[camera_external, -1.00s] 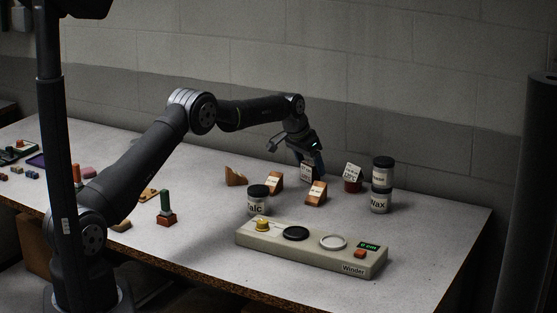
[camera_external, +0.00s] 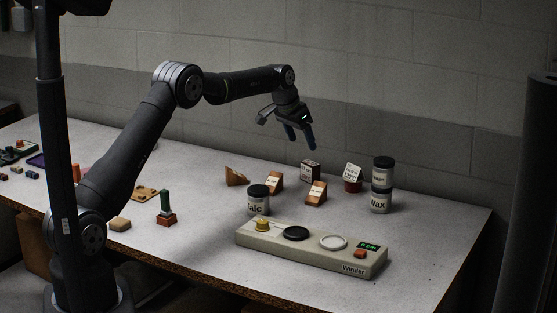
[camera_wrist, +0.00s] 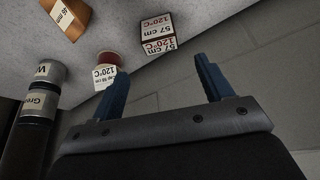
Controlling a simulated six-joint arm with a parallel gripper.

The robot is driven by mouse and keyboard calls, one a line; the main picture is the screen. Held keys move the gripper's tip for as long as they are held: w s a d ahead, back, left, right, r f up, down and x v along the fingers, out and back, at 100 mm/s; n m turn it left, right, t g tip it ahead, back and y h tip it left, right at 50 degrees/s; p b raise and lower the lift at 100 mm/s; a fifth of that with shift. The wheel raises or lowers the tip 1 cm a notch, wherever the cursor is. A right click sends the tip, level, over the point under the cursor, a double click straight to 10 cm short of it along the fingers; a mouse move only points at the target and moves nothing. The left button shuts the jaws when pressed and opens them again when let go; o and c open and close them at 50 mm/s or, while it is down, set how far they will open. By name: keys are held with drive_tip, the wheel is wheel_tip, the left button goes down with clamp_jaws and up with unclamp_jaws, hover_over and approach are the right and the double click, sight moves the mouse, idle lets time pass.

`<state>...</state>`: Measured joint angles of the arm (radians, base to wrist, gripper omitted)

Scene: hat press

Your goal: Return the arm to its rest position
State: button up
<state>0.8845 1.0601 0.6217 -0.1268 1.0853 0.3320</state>
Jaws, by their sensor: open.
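My gripper (camera_external: 300,137) is open and empty. It hangs above the back part of the table, clear of the things below it, with its blue fingers pointing down. In the wrist view its two blue fingers (camera_wrist: 164,82) stand well apart with nothing between them. A small dark box with a white label (camera_external: 310,170) stands on the table below the gripper; it also shows in the wrist view (camera_wrist: 158,32), beyond the fingers.
A Winder panel (camera_external: 310,250) lies near the front edge. A Talc jar (camera_external: 258,201), wooden blocks with labels (camera_external: 316,193), a red pot with a card (camera_external: 353,178) and stacked jars (camera_external: 381,186) stand behind it. A grey wall closes the back.

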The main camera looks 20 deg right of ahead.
sight(312, 162)
drive_tip(key=x, duration=1.2)
drive_tip(key=shift+r, duration=1.05)
